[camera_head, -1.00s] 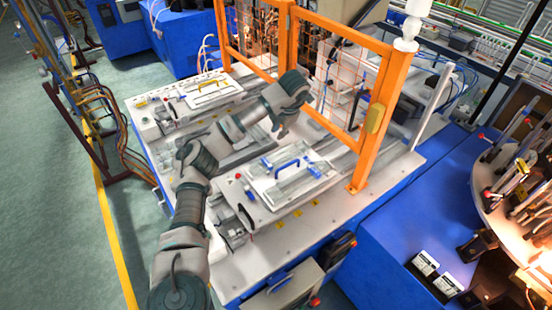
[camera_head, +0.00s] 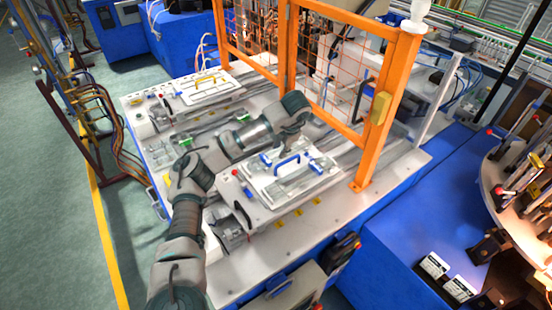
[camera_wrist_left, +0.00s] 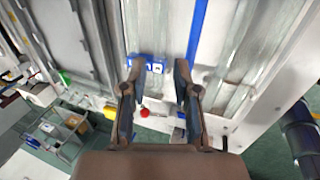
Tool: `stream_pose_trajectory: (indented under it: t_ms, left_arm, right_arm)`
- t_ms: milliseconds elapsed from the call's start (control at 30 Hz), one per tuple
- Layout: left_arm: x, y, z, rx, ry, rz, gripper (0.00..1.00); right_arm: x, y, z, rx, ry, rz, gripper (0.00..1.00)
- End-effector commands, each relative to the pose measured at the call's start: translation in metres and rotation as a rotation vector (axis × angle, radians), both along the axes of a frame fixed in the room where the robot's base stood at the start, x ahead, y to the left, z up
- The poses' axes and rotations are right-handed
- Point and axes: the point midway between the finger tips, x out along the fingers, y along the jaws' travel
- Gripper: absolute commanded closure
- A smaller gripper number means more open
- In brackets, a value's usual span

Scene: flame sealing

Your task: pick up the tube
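My left gripper (camera_head: 284,150) hangs over the near fixture plate (camera_head: 262,182) with the blue handle (camera_head: 287,160), behind that handle in the head view. In the left wrist view its two fingers (camera_wrist_left: 158,78) are apart, with nothing held between them. Clear, glassy strips (camera_wrist_left: 272,55) run lengthwise beneath the gripper there; I cannot tell for sure whether one of them is the tube. My right gripper is not in view.
An orange guard frame (camera_head: 362,180) with mesh stands right of and behind the left gripper. A second plate with a yellow handle (camera_head: 208,78) lies farther back on the white bench. A round, lit table (camera_head: 492,195) with upright parts is at the far right.

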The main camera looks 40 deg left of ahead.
Motion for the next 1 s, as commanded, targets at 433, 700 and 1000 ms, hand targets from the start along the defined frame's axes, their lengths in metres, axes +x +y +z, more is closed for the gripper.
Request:
stream_pose_trajectory:
  t_ms: [433, 700, 1000]
  left_arm:
    - [0.004, 0.015, -0.045, 0.004, 0.0, -0.001, 0.7]
    - [0.006, 0.022, -0.063, 0.0, 0.002, -0.003, 0.7]
    - [0.006, 0.021, -0.061, 0.002, -0.001, -0.003, 1.0]
  right_arm:
    - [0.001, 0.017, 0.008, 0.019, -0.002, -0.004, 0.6]
    - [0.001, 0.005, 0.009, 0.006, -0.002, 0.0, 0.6]
    - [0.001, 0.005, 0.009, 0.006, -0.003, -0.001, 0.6]
